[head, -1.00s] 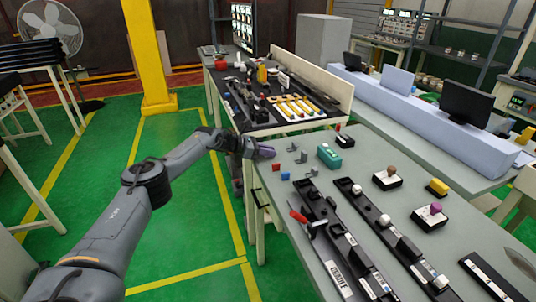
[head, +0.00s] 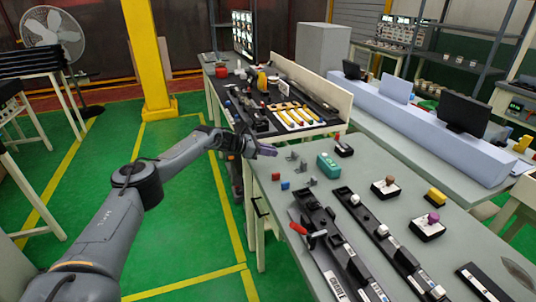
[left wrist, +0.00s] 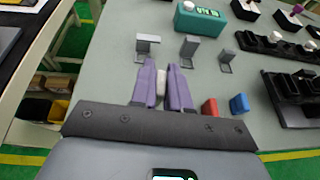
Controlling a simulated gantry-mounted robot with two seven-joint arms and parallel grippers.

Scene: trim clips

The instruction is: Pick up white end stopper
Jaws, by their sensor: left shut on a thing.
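My left gripper (head: 266,151) is over the near left edge of the grey table. In the left wrist view, its two purple fingers (left wrist: 162,92) are closed on the sides of a small white end stopper (left wrist: 160,78). The fingers hide part of the stopper, and it cannot be made out in the head view. A red block (left wrist: 210,107) and a blue block (left wrist: 239,103) stand on the table right of the fingers. My right gripper is not in view.
Several grey brackets (left wrist: 188,50) stand just beyond the fingers. A teal device (head: 329,165) with a display sits behind them. Long black rails (head: 335,240) with white parts and a red-handled clamp (head: 299,228) lie on the near table. A tool-covered black table (head: 275,110) stands farther back.

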